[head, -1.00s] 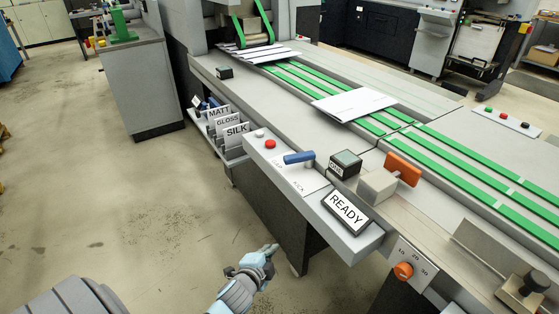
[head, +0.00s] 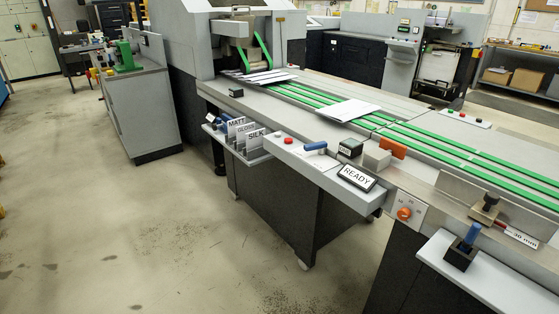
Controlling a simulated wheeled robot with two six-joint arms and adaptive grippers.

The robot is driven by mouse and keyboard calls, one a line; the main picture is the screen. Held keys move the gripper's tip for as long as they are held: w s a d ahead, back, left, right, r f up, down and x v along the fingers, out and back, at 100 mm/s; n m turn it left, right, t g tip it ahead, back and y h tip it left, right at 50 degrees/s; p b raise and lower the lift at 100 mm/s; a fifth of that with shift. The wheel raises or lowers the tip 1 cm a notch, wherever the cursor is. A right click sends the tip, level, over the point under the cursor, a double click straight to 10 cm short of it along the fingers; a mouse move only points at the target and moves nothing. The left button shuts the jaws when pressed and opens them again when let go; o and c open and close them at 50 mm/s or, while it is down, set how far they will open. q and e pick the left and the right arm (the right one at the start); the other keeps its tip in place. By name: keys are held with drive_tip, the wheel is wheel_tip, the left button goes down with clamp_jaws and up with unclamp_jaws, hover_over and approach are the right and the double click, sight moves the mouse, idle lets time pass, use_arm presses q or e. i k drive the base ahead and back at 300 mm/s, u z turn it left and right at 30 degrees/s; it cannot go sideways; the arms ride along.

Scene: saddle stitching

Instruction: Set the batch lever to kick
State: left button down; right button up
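The batch lever, a blue-handled lever (head: 315,146), sits on the light control panel (head: 300,156) at the front of the machine. Its blue grip lies to the left of its pivot, roughly along the panel. The printed labels beside it are too small to read now. A red button (head: 288,140) is just left of the lever. Neither of my grippers is in view, and nothing touches the lever.
A white shelf (head: 490,272) juts out at right. The floor (head: 180,230) in front is clear.

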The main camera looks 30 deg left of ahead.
sight(321, 146)
drive_tip(key=u, duration=1.5)
drive_tip(key=i, duration=0.75)
drive_tip(key=z, duration=0.65)
drive_tip(key=i, duration=0.85)
drive_tip(key=z, duration=0.95)
